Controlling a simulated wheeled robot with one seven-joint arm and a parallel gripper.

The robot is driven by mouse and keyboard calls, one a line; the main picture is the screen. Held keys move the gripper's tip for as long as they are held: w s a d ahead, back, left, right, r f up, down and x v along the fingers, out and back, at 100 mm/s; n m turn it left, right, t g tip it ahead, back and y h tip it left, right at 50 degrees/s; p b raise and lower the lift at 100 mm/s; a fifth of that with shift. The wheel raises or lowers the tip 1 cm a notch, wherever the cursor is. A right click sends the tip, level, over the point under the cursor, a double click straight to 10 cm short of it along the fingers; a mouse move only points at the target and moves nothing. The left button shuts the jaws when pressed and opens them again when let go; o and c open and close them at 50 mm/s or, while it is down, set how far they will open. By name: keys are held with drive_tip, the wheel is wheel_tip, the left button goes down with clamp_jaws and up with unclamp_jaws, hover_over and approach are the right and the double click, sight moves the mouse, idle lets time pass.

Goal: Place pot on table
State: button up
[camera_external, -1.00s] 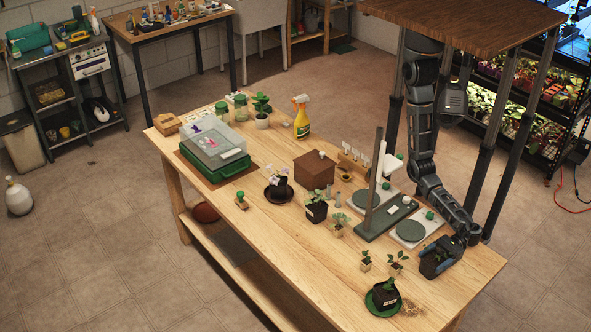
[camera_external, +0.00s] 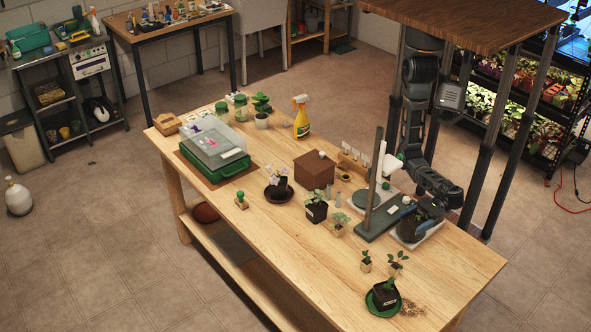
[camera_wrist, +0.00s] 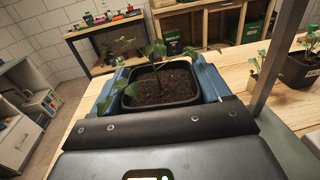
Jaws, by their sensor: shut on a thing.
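My gripper (camera_external: 424,212) is shut on a black square pot (camera_external: 407,231) with dark soil and a small leafy seedling. In the wrist view the pot (camera_wrist: 162,88) sits upright between the two blue fingers of my gripper (camera_wrist: 160,82).
The dark green stand (camera_external: 378,228) with its upright post is just left of the pot. Another black pot (camera_external: 316,211) and a brown box (camera_external: 315,172) stand farther left.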

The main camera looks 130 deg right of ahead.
drive_tip(key=shift+d+r, duration=0.2)
drive_tip(key=shift+d, duration=0.15)
